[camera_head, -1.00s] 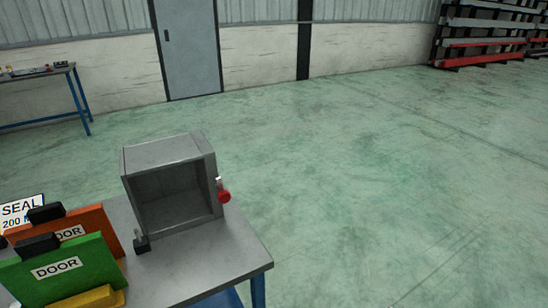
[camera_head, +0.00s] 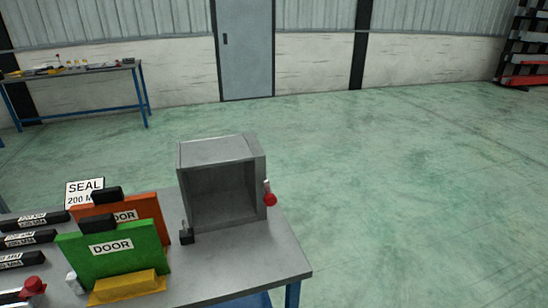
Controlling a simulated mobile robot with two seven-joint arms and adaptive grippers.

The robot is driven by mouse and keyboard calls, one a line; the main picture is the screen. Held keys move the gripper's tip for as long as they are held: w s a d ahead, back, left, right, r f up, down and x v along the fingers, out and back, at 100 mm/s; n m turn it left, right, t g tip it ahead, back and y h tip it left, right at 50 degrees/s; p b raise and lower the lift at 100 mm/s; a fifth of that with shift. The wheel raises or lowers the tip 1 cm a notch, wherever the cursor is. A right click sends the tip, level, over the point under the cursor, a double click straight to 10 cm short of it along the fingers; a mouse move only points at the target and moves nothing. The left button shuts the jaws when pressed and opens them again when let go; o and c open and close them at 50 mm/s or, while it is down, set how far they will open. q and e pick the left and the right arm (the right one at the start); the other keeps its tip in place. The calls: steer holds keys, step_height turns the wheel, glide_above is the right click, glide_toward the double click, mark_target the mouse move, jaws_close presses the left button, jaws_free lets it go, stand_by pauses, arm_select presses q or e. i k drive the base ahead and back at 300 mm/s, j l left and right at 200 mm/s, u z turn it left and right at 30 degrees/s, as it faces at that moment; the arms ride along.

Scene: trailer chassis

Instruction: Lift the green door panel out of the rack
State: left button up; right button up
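The green door panel (camera_head: 118,252) stands upright in the yellow rack (camera_head: 128,287) at the lower left of the head view. It bears a white DOOR label and has a black handle block (camera_head: 98,224) on its top edge. An orange door panel (camera_head: 146,208) stands just behind it, partly hidden by it, with its own black block on top. Neither of my grippers shows in this view.
A grey open-fronted box (camera_head: 222,190) with a red knob (camera_head: 270,199) stands on the grey table (camera_head: 240,262), right of the panels. Several black labelled bars (camera_head: 28,239) and a SEAL sign (camera_head: 85,190) are at left. The floor right of the table is clear.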

mark_target(102, 249)
steer(key=u, duration=1.25)
steer(key=j+u, duration=0.2)
steer(key=j, duration=0.35)
steer(key=i+j+u, duration=0.2)
steer(key=j, duration=0.35)
steer(key=k, duration=0.05)
